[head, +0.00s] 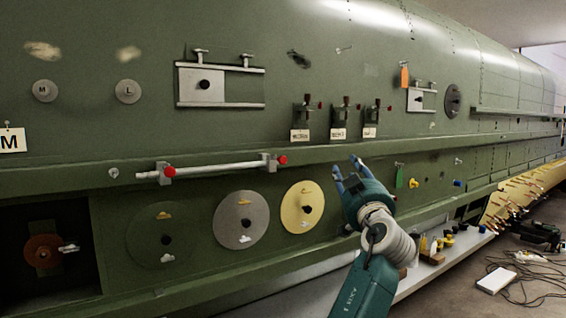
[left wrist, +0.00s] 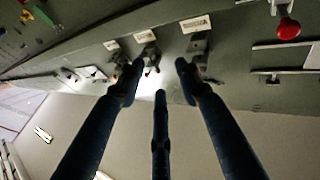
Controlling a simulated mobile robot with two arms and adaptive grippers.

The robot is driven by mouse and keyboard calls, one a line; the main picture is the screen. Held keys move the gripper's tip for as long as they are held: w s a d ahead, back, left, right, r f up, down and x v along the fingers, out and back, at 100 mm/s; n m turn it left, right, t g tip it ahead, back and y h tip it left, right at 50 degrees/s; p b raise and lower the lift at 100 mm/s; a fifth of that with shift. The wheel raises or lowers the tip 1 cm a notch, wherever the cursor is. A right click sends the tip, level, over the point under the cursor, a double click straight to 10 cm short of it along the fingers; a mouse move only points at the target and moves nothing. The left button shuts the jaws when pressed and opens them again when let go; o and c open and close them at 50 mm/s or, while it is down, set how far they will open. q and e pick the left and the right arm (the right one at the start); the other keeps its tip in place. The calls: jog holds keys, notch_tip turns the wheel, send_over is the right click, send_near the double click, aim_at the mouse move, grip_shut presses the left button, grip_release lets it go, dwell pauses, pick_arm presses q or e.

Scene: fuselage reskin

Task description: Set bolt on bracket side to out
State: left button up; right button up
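Three small dark brackets with bolts stand in a row on the green fuselage skin: left (head: 307,108), middle (head: 345,108) and right (head: 374,110). My left gripper (head: 346,172) is below the brackets, open and empty. In the left wrist view, its fingers (left wrist: 158,78) are spread, with the middle bracket (left wrist: 148,57) and another bracket (left wrist: 200,50) beyond them. My right gripper is not in view.
A white rod (head: 215,169) with red-knobbed clamps runs along the ledge left of my gripper. A yellow disc (head: 293,218) and a grey disc (head: 236,235) are below it. A slotted plate (head: 203,86) is upper left. Cables lie on the floor at right.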

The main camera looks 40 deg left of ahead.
aim_at(284, 161)
pick_arm(q)
jog(key=s+a+f+n+g+y, duration=0.1)
jog(key=s+a+n+g+y, duration=0.1)
jog(key=s+a+g+y, duration=0.3)
jog(key=s+n+g+y, duration=0.2)
jog(key=s+n+g, duration=0.1)
jog(key=s, duration=0.4)
jog(key=shift+y, duration=0.4)
jog(key=p+x, duration=0.5)
jog(key=x, duration=0.5)
jog(key=shift+a, duration=0.25)
jog(key=shift+w+a+p, duration=0.15)
jog(key=shift+a+p, duration=0.2)
jog(key=shift+a, duration=0.05)
grip_shut()
